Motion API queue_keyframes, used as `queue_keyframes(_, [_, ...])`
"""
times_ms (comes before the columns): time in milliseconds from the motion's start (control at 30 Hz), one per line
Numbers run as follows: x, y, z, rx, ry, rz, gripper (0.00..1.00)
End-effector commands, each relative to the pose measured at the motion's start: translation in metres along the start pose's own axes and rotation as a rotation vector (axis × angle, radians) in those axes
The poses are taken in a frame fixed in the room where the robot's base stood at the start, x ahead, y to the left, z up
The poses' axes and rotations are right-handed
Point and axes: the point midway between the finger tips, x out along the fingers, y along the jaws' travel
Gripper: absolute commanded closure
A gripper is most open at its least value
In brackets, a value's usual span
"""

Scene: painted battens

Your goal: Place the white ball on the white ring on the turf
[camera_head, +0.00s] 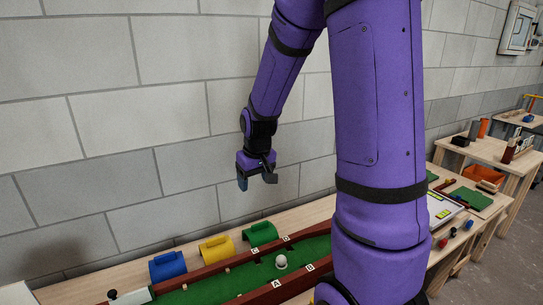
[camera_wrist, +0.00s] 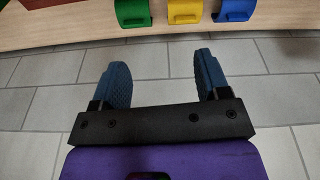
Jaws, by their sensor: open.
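The white ball (camera_head: 281,262) sits on the green turf (camera_head: 215,286) of a long lane with dark red side rails. A dark spot shows on the turf close to the ball. I cannot make out a white ring in either view. My gripper (camera_head: 257,182) hangs in the air above and behind the lane, near the block wall. In the wrist view my gripper (camera_wrist: 160,82) has its two blue fingers wide apart with nothing between them. Part of the lane is hidden behind my purple arm in the head view.
Blue (camera_head: 167,266), yellow (camera_head: 217,248) and green (camera_head: 260,233) arched pieces stand along the back of the wooden table, behind the lane. A small white block with a black knob (camera_head: 129,297) is at the lane's left end. Other tables with items stand at right.

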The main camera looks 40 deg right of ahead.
Motion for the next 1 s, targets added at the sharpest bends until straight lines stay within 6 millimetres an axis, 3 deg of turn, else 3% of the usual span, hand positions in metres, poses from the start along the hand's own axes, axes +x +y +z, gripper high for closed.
queue_keyframes(33, [-0.020,-0.009,0.004,-0.012,0.021,-0.001,0.31])
queue_keyframes(200, [-0.074,-0.034,0.024,-0.038,0.071,-0.007,0.31])
queue_keyframes(500, [-0.154,-0.069,0.080,-0.081,0.156,-0.027,0.31])
queue_keyframes(733, [-0.199,-0.085,0.133,-0.111,0.221,-0.048,0.31])
queue_keyframes(1000, [-0.222,-0.092,0.178,-0.131,0.265,-0.068,0.31])
